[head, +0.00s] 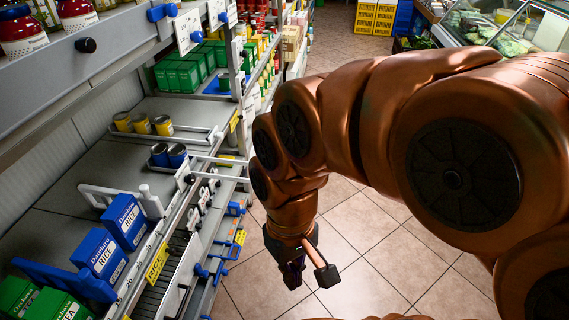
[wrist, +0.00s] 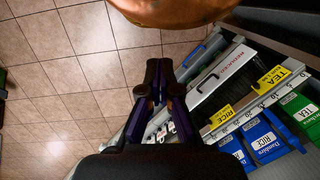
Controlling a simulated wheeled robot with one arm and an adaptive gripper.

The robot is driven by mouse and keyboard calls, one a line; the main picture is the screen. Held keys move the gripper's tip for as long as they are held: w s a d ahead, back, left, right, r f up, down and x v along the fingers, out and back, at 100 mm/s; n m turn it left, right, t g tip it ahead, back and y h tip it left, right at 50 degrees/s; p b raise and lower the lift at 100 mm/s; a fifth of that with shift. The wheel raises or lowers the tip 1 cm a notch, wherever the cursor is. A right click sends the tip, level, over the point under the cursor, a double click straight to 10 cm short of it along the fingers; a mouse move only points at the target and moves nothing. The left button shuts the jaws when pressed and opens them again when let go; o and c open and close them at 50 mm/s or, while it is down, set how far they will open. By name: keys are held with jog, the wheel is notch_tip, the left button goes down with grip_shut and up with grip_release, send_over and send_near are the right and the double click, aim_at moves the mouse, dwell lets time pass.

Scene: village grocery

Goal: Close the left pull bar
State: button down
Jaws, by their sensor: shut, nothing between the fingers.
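My gripper (head: 292,270) hangs over the aisle floor to the right of the shelf rack, apart from it. In the wrist view my gripper (wrist: 159,92) points ahead with its fingers together and nothing between them. Blue bar-shaped handles stick out from the lower shelf fronts; one (head: 218,272) is left of my gripper and another (head: 237,209) is further back. I cannot tell for sure which is the left pull bar.
Blue rice boxes (head: 98,254) and green tea boxes (head: 55,305) stand on the shelf at left, with yellow price tags (head: 157,262) on its edge. Tins (head: 163,125) stand further back. The tiled floor (head: 370,250) is clear. Yellow crates (head: 375,17) stand far back.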

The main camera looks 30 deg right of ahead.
jog(key=w+r+t+y+b, duration=0.15)
jog(key=w+y+b, duration=0.65)
jog(key=w, duration=1.2)
jog(key=w+d+f+m+t+y+b, duration=0.1)
jog(key=w+d+f+m+t+b, duration=0.15)
jog(key=w+d+b, duration=0.45)
jog(key=w+d+f+m+t+b, duration=0.2)
jog(key=w+d+f+b, duration=0.15)
jog(key=d, duration=0.85)
jog(key=s+d+f+m+t+b, duration=0.1)
jog(key=d+f+m+t+b, duration=0.1)
jog(key=d+f, duration=0.45)
jog(key=s+d+f+m+t+b, duration=0.1)
jog(key=d+f+m+t, duration=0.15)
jog(key=d, duration=0.65)
jog(key=r+b+x, duration=0.1)
jog(key=x, duration=1.2)
jog(key=shift+a+n+g+b, duration=0.25)
jog(key=shift+n+g+b, duration=0.1)
jog(key=shift+g, duration=0.1)
jog(key=shift+w+a, duration=0.1)
jog(key=shift+w, duration=0.1)
